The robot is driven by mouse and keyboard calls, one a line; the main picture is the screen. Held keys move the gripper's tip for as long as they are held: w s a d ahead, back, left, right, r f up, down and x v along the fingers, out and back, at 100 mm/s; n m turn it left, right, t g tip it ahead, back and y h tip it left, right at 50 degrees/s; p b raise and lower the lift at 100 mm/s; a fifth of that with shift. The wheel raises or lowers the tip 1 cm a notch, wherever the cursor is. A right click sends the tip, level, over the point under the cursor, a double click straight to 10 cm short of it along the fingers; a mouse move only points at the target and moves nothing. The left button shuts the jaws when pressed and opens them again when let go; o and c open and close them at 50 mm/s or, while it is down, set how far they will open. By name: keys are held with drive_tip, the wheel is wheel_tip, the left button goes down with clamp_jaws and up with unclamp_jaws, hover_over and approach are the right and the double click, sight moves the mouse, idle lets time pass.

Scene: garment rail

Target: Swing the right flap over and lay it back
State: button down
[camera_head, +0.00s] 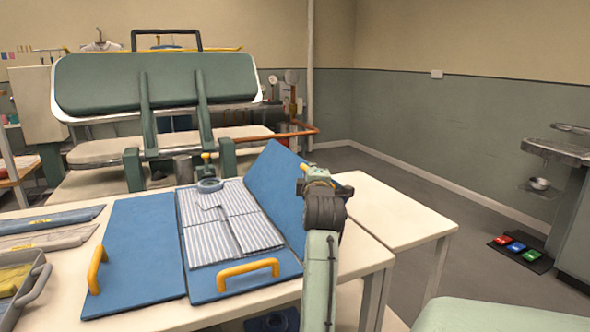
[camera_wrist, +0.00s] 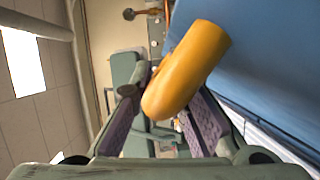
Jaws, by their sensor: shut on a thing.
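The right flap (camera_head: 275,195) of the blue folding board is raised and tilted up on the right side of the board. It also shows as a blue surface in the wrist view (camera_wrist: 270,55). My gripper (camera_head: 318,180) is at the flap's outer side and shut on its yellow handle (camera_wrist: 187,70), which sits between the two fingers. A striped shirt (camera_head: 225,218) lies folded on the board's middle panel (camera_head: 215,284). The left flap (camera_head: 145,245) lies flat on the table. My arm hides part of the raised flap's outer edge.
The white table (camera_head: 375,208) has bare room right of the board. Folded cloths (camera_head: 40,237) and a grey tray (camera_head: 40,282) are at the left. A green pressing machine (camera_head: 150,80) stands behind. Yellow handles stand on the left flap (camera_head: 97,270) and the front panel (camera_head: 248,270).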

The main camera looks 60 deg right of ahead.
drive_tip(key=s+d+f+m+y, duration=0.1)
drive_tip(key=d+f+m, duration=0.1)
drive_tip(key=f, duration=0.1)
drive_tip(key=s+d+f+m+y, duration=0.1)
drive_tip(key=s+d+f, duration=0.1)
drive_tip(key=d+f, duration=0.1)
drive_tip(key=s+d+f+m, duration=0.1)
drive_tip(key=d+f+m, duration=0.1)
drive_tip(key=f, duration=0.2)
drive_tip(key=shift+s+d+f+m+g+y, duration=0.25)
drive_tip(key=shift+s+f+m+g+y, duration=0.05)
drive_tip(key=shift+f+y, duration=0.1)
drive_tip(key=shift+s+d+f+m+y, duration=0.1)
drive_tip(key=shift+d+f+m+y, duration=0.15)
drive_tip(key=shift+f, duration=0.35)
drive_tip(key=shift+s+f+m+y, duration=0.15)
drive_tip(key=shift+f+m, duration=0.2)
drive_tip(key=shift+f, duration=0.25)
drive_tip(key=shift+w, duration=0.15)
drive_tip(key=c, duration=1.7)
unclamp_jaws()
drive_tip(key=shift+o, duration=0.7)
drive_tip(key=v, duration=1.2)
